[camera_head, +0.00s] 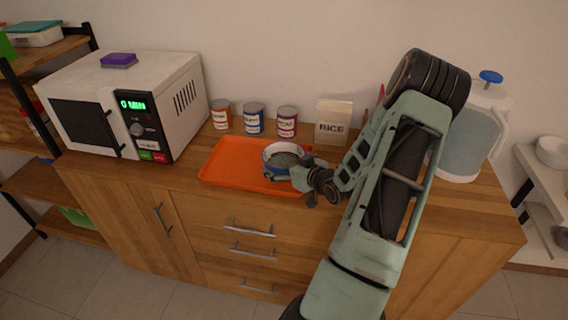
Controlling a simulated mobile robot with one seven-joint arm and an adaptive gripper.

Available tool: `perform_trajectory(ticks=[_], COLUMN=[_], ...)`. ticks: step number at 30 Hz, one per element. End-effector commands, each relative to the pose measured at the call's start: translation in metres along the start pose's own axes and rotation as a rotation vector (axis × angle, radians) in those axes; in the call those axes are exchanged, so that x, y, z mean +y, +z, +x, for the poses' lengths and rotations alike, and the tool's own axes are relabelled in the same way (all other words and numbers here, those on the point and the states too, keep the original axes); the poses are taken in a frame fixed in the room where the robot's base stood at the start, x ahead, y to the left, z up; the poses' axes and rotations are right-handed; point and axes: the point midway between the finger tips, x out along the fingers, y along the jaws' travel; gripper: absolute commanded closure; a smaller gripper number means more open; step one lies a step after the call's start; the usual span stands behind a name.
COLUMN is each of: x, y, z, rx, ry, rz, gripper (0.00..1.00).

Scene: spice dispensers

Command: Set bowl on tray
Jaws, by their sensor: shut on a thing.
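A blue and white bowl (283,148) with something greyish inside is over the right part of the orange tray (228,165). The tray lies on the wooden cabinet top. My gripper (290,172) comes from the right and is shut on the bowl at its near right side. The bowl looks roughly level. I cannot tell whether its base touches the tray or is just above it, as the gripper hides part of its lower edge.
Behind the tray stand several spice cans (254,119) and a rice box (333,122). A white microwave (128,105) is at the left. A clear jug with a blue knob (468,135) stands at the right behind my arm. The tray's left part is bare.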

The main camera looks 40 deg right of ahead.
Motion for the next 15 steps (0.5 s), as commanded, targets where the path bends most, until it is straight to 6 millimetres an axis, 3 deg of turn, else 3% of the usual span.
perform_trajectory(ticks=[15], x=[0.0006], y=[-0.0032], z=[-0.0067], rx=[-0.001], ry=[0.001], rz=[0.0], gripper=[0.0])
